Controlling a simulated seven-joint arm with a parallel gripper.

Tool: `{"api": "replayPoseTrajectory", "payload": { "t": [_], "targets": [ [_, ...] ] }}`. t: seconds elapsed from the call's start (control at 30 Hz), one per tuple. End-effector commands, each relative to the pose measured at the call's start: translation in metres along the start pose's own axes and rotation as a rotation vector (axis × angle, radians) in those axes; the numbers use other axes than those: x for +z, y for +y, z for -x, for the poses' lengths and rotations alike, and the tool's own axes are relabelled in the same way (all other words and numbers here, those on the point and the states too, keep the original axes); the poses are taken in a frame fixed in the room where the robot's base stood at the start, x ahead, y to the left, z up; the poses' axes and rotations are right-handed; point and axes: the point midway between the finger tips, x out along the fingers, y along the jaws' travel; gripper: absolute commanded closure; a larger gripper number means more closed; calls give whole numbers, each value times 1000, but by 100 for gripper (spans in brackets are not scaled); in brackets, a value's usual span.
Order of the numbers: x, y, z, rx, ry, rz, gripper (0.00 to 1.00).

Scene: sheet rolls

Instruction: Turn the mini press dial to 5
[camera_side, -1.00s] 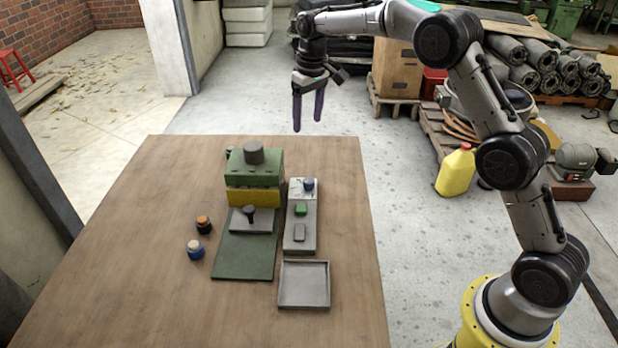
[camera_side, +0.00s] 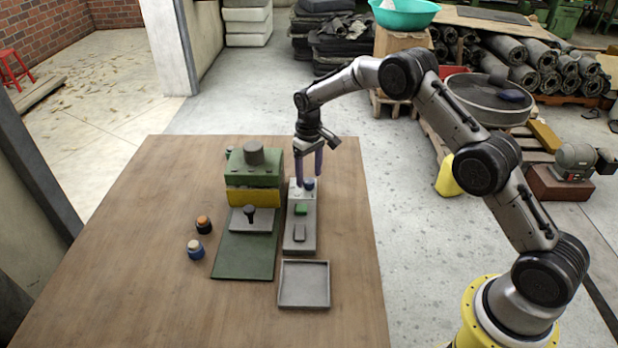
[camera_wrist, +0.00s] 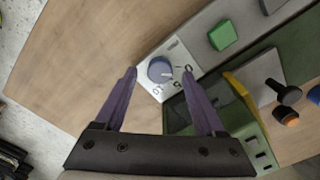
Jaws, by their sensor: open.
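The mini press (camera_side: 255,175) is a green block with a yellow band, on a dark green base plate on the wooden table. Beside it on the right is a grey control strip (camera_side: 300,240) with a white dial plate at its far end. My gripper (camera_side: 309,178) is open and empty, pointing down near the dial. In the wrist view its purple fingers (camera_wrist: 162,72) appear on either side of the dial.
A green button (camera_side: 301,209) and a grey button (camera_side: 299,232) are on the strip. A shallow grey tray (camera_side: 304,262) lies in front. Two small round stamps (camera_side: 195,249) stand left of the base plate. The table's left and front are clear.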

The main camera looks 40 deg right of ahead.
Motion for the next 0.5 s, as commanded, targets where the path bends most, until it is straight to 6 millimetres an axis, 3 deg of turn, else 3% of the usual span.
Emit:
{"api": "replayPoseTrajectory", "payload": {
  "t": [0.2, 0.5],
  "targets": [
    [0, 0, -17, 0, -1, 0, 28],
    [0, 0, -19, 0, 0, 0, 28]
  ]
}}
